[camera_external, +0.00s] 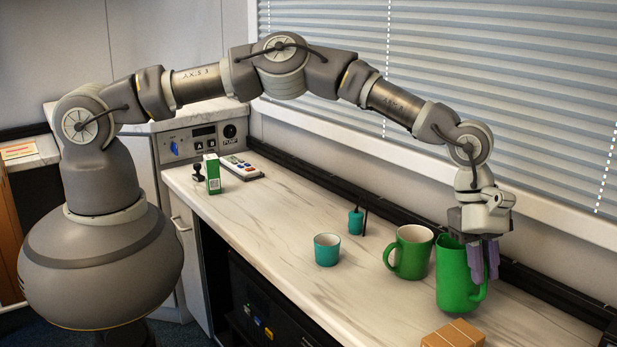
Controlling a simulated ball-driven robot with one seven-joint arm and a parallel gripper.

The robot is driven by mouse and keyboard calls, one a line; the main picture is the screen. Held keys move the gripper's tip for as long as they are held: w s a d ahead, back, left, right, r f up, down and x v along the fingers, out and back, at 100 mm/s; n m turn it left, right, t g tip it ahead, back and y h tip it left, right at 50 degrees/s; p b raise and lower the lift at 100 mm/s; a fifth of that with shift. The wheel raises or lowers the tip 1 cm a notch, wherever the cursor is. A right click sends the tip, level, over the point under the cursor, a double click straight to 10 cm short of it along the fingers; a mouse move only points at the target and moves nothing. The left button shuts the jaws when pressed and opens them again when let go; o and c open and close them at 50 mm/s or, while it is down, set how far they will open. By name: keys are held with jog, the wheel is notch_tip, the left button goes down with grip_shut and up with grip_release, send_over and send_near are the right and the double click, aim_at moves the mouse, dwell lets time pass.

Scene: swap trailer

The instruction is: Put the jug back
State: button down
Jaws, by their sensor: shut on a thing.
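A tall green jug (456,281) with a handle on its right side stands upright at the right part of the counter. My gripper (484,262) is above and at the right of the jug, its purple fingers pointing down and shut on the jug near its rim and handle. The exact contact is partly hidden. I cannot tell whether the jug's bottom touches the counter.
A green mug (410,252) stands close left of the jug. A teal cup (327,249) and a small teal pot (356,221) stand farther left. A brown box (453,334) lies in front. The blinds (480,80) rise behind.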

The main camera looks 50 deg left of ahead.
jog(key=shift+s+d+f+t+y+b, duration=0.2)
jog(key=shift+d+f+y+b, duration=0.2)
jog(key=shift+d+f+y, duration=0.2)
jog(key=shift+s+d+f+t+y+b, duration=0.2)
jog(key=shift+d+f+y+b, duration=0.2)
jog(key=shift+f+y, duration=0.25)
jog(key=shift+w, duration=0.1)
